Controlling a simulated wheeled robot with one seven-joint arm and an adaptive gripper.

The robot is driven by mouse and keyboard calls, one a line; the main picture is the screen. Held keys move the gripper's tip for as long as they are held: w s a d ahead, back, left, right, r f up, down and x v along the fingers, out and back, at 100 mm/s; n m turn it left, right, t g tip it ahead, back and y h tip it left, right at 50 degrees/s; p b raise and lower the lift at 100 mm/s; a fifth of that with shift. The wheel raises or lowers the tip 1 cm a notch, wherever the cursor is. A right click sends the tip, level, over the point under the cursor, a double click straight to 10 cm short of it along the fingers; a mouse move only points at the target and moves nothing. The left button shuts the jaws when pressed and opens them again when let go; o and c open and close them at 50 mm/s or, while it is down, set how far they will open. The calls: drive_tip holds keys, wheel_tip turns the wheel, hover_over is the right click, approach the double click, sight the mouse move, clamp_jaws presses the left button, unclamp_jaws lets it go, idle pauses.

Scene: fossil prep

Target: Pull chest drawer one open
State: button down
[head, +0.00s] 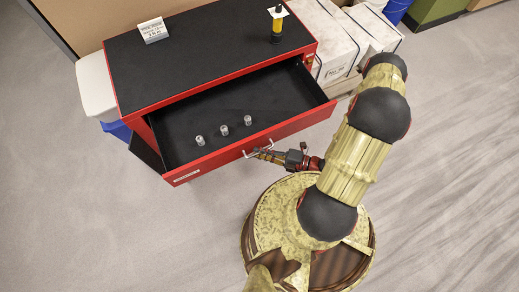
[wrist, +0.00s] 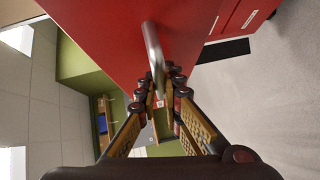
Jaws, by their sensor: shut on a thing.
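The red chest (head: 207,49) has a black top and stands against a wall in the head view. Its top drawer (head: 240,100) is pulled well out, and its black inside shows. Three small metal cylinders (head: 224,129) stand on the drawer floor. My gripper (head: 256,153) is at the silver handle on the drawer's red front. In the wrist view the handle (wrist: 153,48) runs down between the fingers, and my gripper (wrist: 166,85) is shut on it. The fingers partly hide the handle's end.
A small white sign (head: 153,30) and a yellow-and-black item (head: 277,22) stand on the chest top. White boxes (head: 332,52) are stacked right of the chest. A white bin (head: 97,88) is at its left.

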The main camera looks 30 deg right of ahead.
drive_tip(key=c, duration=1.9)
unclamp_jaws()
drive_tip(key=shift+v, duration=6)
